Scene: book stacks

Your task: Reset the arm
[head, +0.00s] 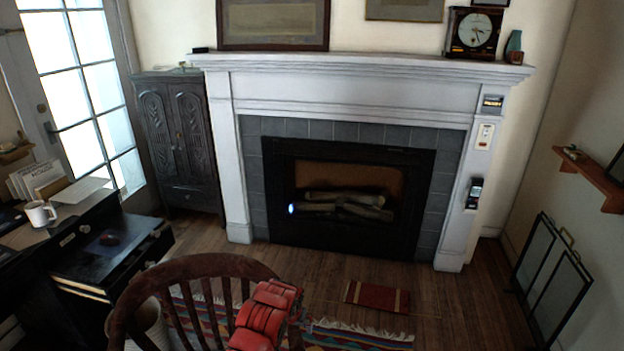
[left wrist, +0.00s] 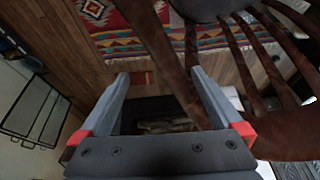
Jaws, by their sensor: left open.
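My left gripper (head: 268,312) is the red part at the bottom centre of the head view, beside the back of a wooden chair (head: 188,268). Its fingers are not clear there. In the left wrist view the left gripper (left wrist: 160,76) shows two grey fingers with red parts at their bases, spread apart with nothing held between them. The chair (left wrist: 238,70) is close on the right of that view, partly behind a finger. My right gripper is in neither view.
A white fireplace (head: 350,83) stands ahead, with a small red mat (head: 377,297) and a striped rug (head: 350,338) on the floor. A black desk (head: 100,256) with a white mug (head: 40,213) is at left. A folding screen (head: 550,280) stands at right.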

